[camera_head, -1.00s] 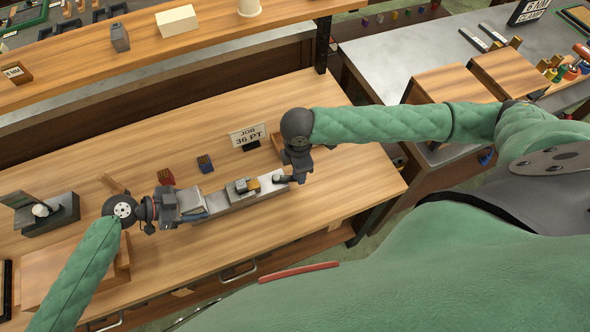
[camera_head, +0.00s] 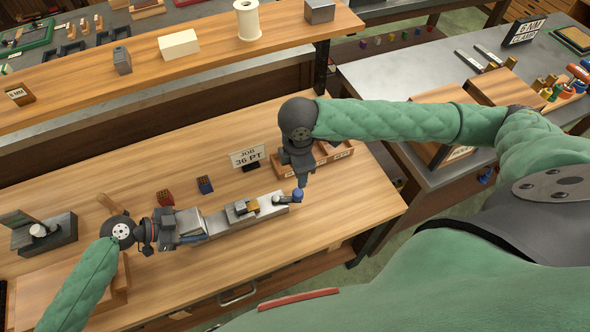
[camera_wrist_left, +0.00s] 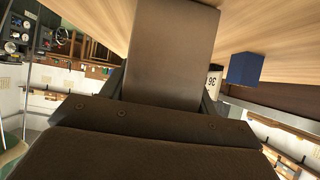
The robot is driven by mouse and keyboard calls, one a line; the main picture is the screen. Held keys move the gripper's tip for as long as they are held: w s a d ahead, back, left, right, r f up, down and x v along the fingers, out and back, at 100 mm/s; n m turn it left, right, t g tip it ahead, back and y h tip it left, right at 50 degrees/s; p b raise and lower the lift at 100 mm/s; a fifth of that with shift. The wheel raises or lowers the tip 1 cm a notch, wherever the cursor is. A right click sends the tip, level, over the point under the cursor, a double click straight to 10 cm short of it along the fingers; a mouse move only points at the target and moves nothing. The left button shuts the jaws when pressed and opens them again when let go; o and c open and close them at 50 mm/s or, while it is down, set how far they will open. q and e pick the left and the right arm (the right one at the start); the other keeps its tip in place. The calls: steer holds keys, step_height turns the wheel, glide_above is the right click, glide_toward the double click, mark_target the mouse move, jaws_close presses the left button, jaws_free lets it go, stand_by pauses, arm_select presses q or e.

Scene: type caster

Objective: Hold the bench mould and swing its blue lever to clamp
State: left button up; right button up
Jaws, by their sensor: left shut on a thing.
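The bench mould (camera_head: 219,223) is a long grey metal bar lying on the wooden bench, with a small yellow-brown piece near its right part. Its lever, with a blue knob (camera_head: 298,193), is at the right end. My left gripper (camera_head: 170,228) is shut on the mould's left end; in the left wrist view the mould (camera_wrist_left: 172,55) fills the space ahead of the jaws. My right gripper (camera_head: 301,182) points down right at the blue knob; whether it touches the knob or how far its jaws are open is too small to tell.
A red block (camera_head: 165,198) and a blue block (camera_head: 205,185) stand behind the mould, with a "JOB 36 PT" sign (camera_head: 248,156). A compartmented wooden tray (camera_head: 335,157) is behind my right gripper. A grey device (camera_head: 45,232) stands far left.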

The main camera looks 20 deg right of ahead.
stand_by(0.4)
arm_select(q)
steer(key=o, duration=1.1)
steer(key=v, duration=1.2)
steer(key=shift+f, duration=0.1)
